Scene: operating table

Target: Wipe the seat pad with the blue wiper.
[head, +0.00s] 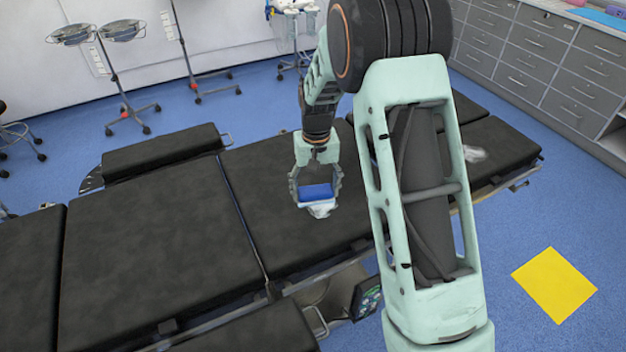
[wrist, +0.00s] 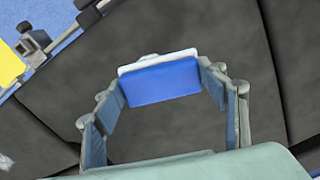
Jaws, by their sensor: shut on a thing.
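The blue wiper (head: 317,191) has a blue block on a white base. My gripper (head: 316,187) is shut on it, one finger at each end, pointing down over a dark padded section of the table, which I take as the seat pad (head: 262,172). In the wrist view the wiper (wrist: 160,83) sits between the fingers with its white edge showing, and the dark pad (wrist: 190,28) lies behind it. A whitish patch (head: 320,211) shows just below the wiper in the head view. I cannot tell whether the wiper touches the pad.
Other dark pads lie left (head: 150,250) and right of this one. Another whitish smear (head: 475,154) is on the right-hand pad. Metal rails and a small control panel (head: 366,297) line the near edge. Grey drawers (head: 560,60) stand at the back right; a yellow square (head: 553,285) marks the floor.

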